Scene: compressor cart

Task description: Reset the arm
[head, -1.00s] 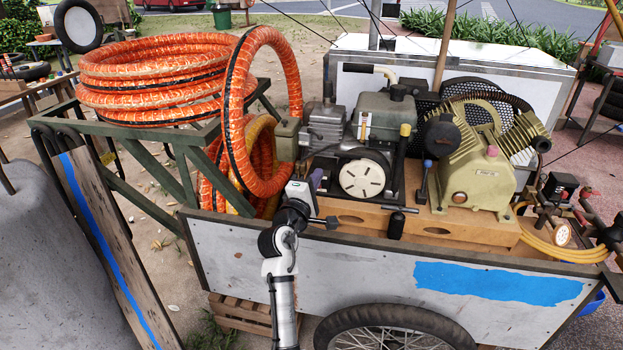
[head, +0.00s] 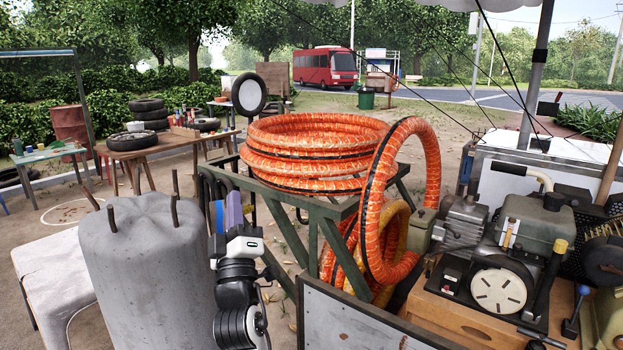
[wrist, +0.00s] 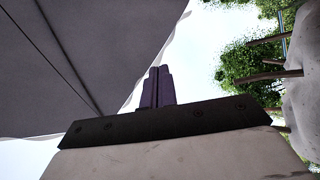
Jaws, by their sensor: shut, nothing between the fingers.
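My gripper (head: 234,203) points upward in front of the green rack in the head view, next to the grey concrete cylinder. The arm below it is folded upright near the lower middle-left of the picture. In the wrist view the purple fingers (wrist: 157,88) stand side by side, pressed together, with nothing between them. The gripper looks apart from everything around it, with sky behind the fingertips in the wrist view.
The concrete cylinder (head: 150,275) with rods on top stands close at left. Orange hose coils (head: 305,140) lie on the green rack (head: 300,207). The compressor cart's engine (head: 500,285) is at right. A grey canopy (wrist: 90,50) hangs overhead.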

